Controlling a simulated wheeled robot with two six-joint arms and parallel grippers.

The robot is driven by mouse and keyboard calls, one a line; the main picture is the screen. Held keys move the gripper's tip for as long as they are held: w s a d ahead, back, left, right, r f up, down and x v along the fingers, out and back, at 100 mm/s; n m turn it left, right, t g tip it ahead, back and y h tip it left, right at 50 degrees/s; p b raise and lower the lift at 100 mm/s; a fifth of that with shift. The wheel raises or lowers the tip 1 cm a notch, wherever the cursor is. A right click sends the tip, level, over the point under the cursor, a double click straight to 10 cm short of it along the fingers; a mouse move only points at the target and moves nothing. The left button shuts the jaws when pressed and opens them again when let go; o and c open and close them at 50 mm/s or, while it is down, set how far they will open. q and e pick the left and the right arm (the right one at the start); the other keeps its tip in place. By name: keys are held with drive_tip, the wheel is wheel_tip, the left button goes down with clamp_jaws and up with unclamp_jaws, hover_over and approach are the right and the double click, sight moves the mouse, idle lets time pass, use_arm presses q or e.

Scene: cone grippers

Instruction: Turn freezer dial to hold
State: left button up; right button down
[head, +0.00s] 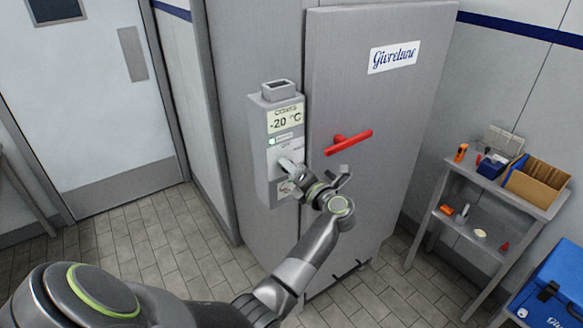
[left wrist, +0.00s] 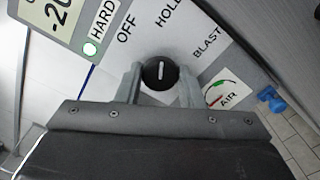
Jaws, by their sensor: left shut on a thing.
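The freezer dial (left wrist: 160,74) is a round black knob with a white line. It sits on the control box (head: 257,142), under the labels OFF, HOLD and BLAST. The line points up in the left wrist view, roughly toward HOLD; I cannot tell if it is exactly aligned. My left gripper (left wrist: 160,84) is shut on the dial, one finger on each side. In the head view my left gripper (head: 291,169) reaches the box front and hides the dial. My right gripper is not in view.
The freezer door (head: 345,75) has a red handle (head: 349,142) just right of and above my gripper. A display (head: 285,119) reads -20 °C, with a green light below. A shelf cart (head: 480,185) with small items and a blue cooler (head: 550,290) stand at the right.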

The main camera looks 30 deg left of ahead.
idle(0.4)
use_arm(q)
drive_tip(key=o, duration=1)
